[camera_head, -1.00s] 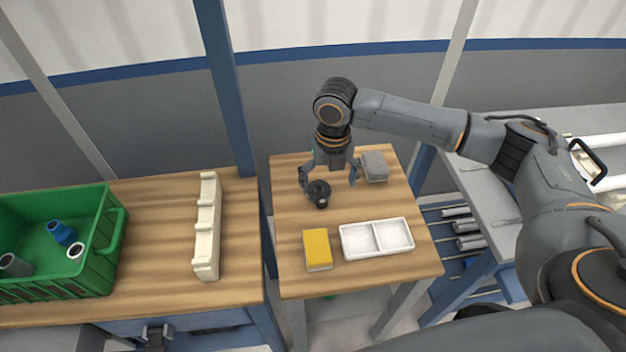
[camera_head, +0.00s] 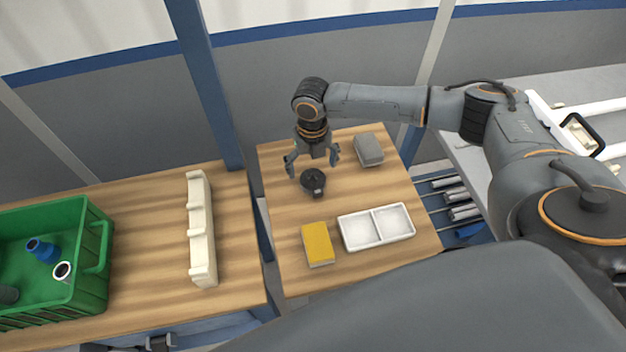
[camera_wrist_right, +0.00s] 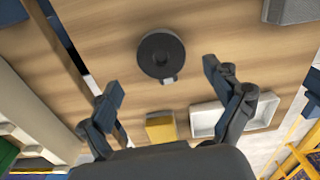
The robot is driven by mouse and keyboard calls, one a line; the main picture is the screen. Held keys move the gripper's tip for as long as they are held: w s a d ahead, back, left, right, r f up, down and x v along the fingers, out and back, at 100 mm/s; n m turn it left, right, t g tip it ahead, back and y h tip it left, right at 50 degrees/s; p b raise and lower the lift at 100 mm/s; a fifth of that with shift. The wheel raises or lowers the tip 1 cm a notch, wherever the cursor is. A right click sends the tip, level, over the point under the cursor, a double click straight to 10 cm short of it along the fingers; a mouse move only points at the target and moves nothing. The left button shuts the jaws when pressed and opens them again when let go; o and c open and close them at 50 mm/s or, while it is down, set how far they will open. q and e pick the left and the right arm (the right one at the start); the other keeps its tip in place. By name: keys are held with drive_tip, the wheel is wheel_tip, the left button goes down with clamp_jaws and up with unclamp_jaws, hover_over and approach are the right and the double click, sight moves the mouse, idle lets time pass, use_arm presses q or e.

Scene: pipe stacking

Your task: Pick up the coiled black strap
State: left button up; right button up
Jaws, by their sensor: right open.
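The coiled black strap (camera_head: 313,181) lies flat on the small wooden table, a round dark coil with a small light-grey end piece. In the right wrist view the coil (camera_wrist_right: 161,55) is in full sight, beyond the fingertips and roughly between their lines. My right gripper (camera_head: 312,165) is open and empty, just above and behind the strap; its two spread fingers also show in the right wrist view (camera_wrist_right: 162,84). The fingers do not appear to touch the strap. My left gripper is not in sight.
On the same table are a yellow sponge-like block (camera_head: 318,244), a white two-compartment tray (camera_head: 376,228) and a grey block (camera_head: 369,149). To the left, another table holds a cream notched rack (camera_head: 201,230) and a green crate (camera_head: 97,270) with pipe pieces.

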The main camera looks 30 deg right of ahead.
sight(313, 180)
wheel_tip(313, 180, down, 4)
drive_tip(key=shift+s+d+f+p, duration=0.1)
drive_tip(key=shift+s+f+p, duration=0.1)
drive_tip(key=shift+p, duration=0.6)
drive_tip(key=shift+w+f, duration=0.1)
drive_tip(key=shift+f, duration=0.25)
drive_tip(key=shift+c, duration=0.2)
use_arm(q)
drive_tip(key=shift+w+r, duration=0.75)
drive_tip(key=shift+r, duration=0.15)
use_arm(e)
drive_tip(key=c, duration=1.2)
